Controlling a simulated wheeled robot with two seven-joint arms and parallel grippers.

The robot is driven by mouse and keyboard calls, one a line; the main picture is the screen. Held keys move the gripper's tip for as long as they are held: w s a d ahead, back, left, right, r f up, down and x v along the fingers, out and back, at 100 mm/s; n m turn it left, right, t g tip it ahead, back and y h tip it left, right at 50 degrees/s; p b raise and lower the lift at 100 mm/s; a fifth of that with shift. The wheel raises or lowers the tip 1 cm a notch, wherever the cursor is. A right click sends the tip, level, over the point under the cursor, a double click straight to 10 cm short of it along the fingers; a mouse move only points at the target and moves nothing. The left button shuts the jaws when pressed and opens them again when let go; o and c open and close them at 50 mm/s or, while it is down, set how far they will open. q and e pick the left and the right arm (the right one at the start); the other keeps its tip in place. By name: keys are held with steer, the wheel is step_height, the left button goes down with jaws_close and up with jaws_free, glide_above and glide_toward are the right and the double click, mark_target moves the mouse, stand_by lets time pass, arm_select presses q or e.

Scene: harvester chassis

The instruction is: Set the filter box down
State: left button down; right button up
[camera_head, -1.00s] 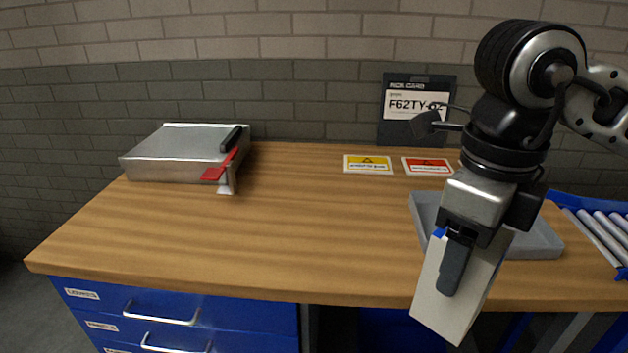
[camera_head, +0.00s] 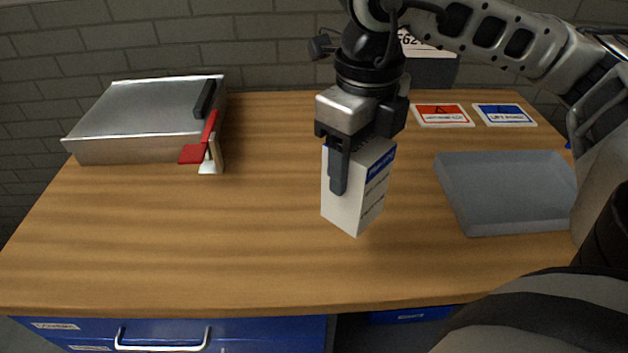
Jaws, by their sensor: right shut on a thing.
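The filter box (camera_head: 346,203) is a white carton with a blue band and dark print on its right side. My right gripper (camera_head: 340,172) is shut on its upper part and holds it over the middle of the wooden workbench (camera_head: 200,245). The box is roughly upright and slightly turned. I cannot tell whether its bottom touches the bench. The gripper's near finger covers part of the box's front. My left gripper is not in view.
A grey tray (camera_head: 508,231) lies to the right. A metal case (camera_head: 140,115) with a black handle and a red lever (camera_head: 200,145) stands at the left. Red (camera_head: 443,116) and blue (camera_head: 504,115) label cards lie at the back right. Bare bench surrounds the box.

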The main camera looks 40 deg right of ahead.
steer(key=w+a+f+p, duration=0.1)
steer(key=w+a+f, duration=0.1)
steer(key=w+f, duration=0.4)
step_height(320, 180, down, 4)
steer(key=shift+a+r+p, duration=0.2)
steer(key=shift+a+p, duration=0.1)
steer(key=shift+p, duration=0.1)
steer(key=shift+f, duration=0.2)
steer(key=o, duration=1.3)
steer(key=shift+r, duration=0.1)
